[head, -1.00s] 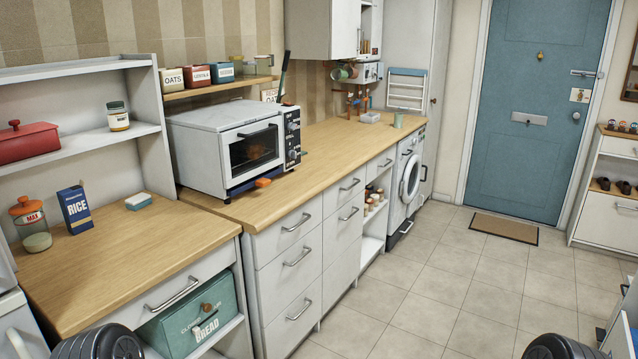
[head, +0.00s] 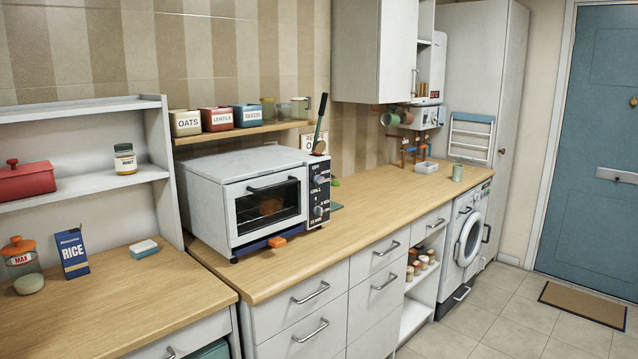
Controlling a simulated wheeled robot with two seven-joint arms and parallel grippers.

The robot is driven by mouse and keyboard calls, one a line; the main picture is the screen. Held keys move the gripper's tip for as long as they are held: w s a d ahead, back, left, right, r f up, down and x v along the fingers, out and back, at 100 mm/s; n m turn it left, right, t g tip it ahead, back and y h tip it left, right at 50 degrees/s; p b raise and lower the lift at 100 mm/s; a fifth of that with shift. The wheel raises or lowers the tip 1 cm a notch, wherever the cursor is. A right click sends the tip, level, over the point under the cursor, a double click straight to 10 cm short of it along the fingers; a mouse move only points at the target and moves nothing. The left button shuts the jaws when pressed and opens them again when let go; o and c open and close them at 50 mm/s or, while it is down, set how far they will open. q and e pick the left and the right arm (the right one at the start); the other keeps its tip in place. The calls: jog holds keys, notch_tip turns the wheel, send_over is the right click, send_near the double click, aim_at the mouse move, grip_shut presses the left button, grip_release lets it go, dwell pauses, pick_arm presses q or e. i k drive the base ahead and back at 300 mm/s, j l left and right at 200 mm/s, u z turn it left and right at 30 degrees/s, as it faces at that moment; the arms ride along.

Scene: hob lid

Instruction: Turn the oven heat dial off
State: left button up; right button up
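A white countertop oven (head: 245,200) with a glass door stands on the wooden counter, its door shut. A dark control panel (head: 318,190) runs down the right side of its front. An upper dial (head: 319,179) and a lower dial (head: 318,211) show on that panel. The labels beside them are too small to read, so I cannot tell which is the heat dial or where it points. Neither of my grippers is in the head view.
A dark-handled utensil (head: 320,125) stands at the oven's right rear. A shelf (head: 240,132) with tins hangs above. The counter (head: 390,196) right of the oven is mostly clear.

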aim_at(317, 179)
jog(key=i+l+u, duration=0.1)
jog(key=i+l, duration=0.25)
jog(key=l, duration=0.15)
jog(key=i+l+u, duration=0.1)
jog(key=i+l, duration=0.2)
jog(key=l, duration=0.2)
jog(key=i+l+u, duration=0.1)
jog(key=i+l, duration=0.2)
jog(key=l, duration=0.25)
jog(key=i+l+u, duration=0.15)
jog(key=i+l, duration=0.15)
jog(key=l, duration=0.3)
jog(key=i+l+u, duration=0.1)
jog(key=i+l, duration=0.15)
jog(key=l, duration=0.35)
jog(key=i+l+u, duration=0.1)
jog(key=i+l, duration=0.15)
jog(key=l, duration=0.35)
jog(key=i+l+u, duration=0.1)
jog(key=l, duration=0.55)
jog(key=i+l+u, duration=0.1)
jog(key=i+l, duration=0.2)
jog(key=l, duration=0.35)
